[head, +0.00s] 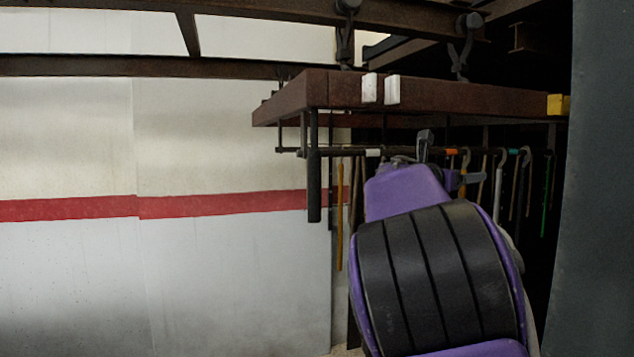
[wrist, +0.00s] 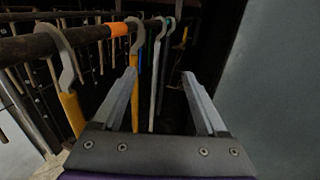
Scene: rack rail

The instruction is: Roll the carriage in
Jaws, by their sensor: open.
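The carriage looks to be the rust-brown beam frame (head: 330,88), hung under overhead rails in the head view. A dark upright bar (head: 314,170), perhaps its handle, hangs below its left end. Two white marks, a left one (head: 369,88) and a right one (head: 392,90), sit side by side with a narrow gap on the front beam. A yellow block (head: 558,104) is at the beam's right end. My gripper (wrist: 160,73) is open, with nothing seen between its fingers. It is below the beam, right of the dark bar, near the hook rail; my arm hides part of that area.
A dark rail (wrist: 75,38) with an orange band (wrist: 120,29) carries several hooked tools, including a yellow-handled one (wrist: 72,112) close to my gripper's left. A grey panel (head: 600,180) stands close on the right. The space before the pale wall (head: 70,270) is clear.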

